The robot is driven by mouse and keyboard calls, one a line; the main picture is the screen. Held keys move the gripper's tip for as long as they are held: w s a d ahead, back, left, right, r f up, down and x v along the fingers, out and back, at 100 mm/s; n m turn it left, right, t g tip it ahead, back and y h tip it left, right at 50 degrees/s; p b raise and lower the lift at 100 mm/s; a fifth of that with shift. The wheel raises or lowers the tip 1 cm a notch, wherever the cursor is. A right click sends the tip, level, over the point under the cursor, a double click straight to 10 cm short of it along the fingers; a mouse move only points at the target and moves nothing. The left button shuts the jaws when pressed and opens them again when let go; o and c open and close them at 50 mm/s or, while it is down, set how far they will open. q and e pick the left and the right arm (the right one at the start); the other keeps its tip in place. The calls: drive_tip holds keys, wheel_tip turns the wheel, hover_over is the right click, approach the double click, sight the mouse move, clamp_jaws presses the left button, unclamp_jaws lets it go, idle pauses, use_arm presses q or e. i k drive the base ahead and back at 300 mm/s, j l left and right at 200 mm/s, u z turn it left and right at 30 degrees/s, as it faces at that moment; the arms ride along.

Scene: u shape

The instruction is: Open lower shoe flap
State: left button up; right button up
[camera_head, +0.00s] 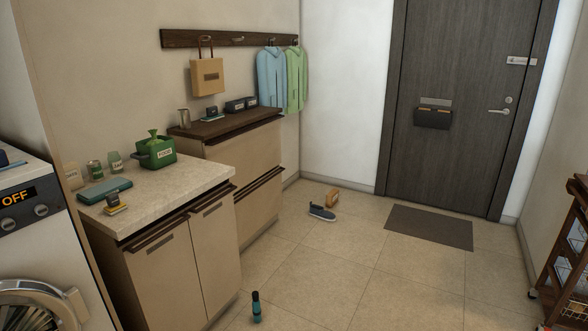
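The shoe cabinet stands against the left wall behind the light counter, with a dark brown top (225,122). Its front has two tan flaps, an upper flap (243,151) and a lower flap (262,208). A dark handle strip (259,182) runs along the top edge of the lower flap. The lower flap looks closed. The near counter hides part of the cabinet's left side. Neither of my grippers is in view.
A counter cabinet (205,188) stands in front, beside a washing machine (35,255). A bottle (257,307), a shoe (322,213) and a tan object (333,197) are on the floor. A cart (565,250) stands right. The middle tiles (350,265) are clear.

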sight(258, 201)
drive_tip(key=i+z, duration=0.2)
drive_tip(key=i, duration=2.05)
